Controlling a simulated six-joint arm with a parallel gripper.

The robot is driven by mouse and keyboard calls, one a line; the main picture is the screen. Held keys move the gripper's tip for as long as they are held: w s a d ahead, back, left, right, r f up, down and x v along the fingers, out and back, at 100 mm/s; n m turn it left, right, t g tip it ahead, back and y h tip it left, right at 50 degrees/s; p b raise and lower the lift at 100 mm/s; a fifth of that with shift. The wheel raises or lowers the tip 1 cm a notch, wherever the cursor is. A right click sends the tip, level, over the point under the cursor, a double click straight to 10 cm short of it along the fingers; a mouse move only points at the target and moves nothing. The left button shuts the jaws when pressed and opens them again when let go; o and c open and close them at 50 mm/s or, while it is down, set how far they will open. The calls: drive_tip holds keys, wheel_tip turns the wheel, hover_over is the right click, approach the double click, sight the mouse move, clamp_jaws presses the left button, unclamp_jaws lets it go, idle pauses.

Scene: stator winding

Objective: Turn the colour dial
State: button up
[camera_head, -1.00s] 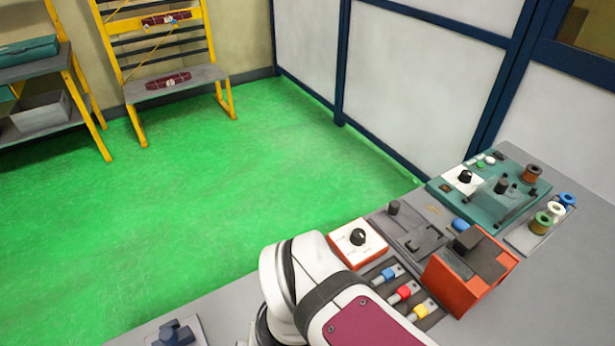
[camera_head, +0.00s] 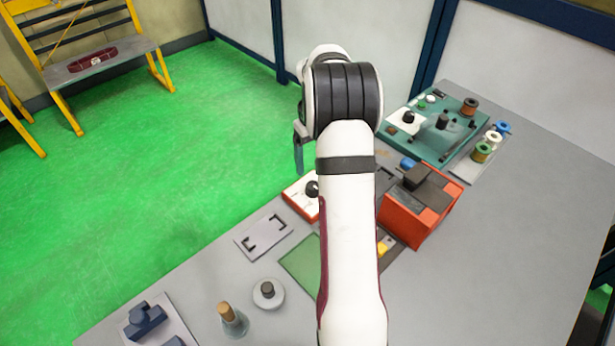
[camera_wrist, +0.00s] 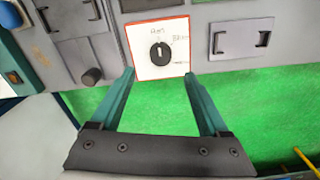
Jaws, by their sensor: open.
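The colour dial is a black knob (camera_wrist: 159,53) on a white square plate with a red edge (camera_wrist: 145,72). Small labels are around the knob, too blurred to read surely. In the head view the dial (camera_head: 311,188) is partly hidden behind my arm. My gripper (camera_wrist: 158,74) is open and empty. In the wrist view its two teal fingers point toward the plate, with the tips near its lower corners and the knob between and beyond them. In the head view one finger (camera_head: 299,155) hangs above and left of the dial.
An orange-red box (camera_head: 420,215) stands right of my arm. A teal machine (camera_head: 435,130) with another knob and spools (camera_head: 492,141) is behind it. A grey plate with black brackets (camera_head: 264,236) lies left of the dial. Green floor lies beyond the table edge.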

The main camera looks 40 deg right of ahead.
wheel_tip(320, 180, down, 9)
drive_tip(key=shift+r, duration=0.1)
drive_tip(key=shift+c, duration=0.3)
clamp_jaws()
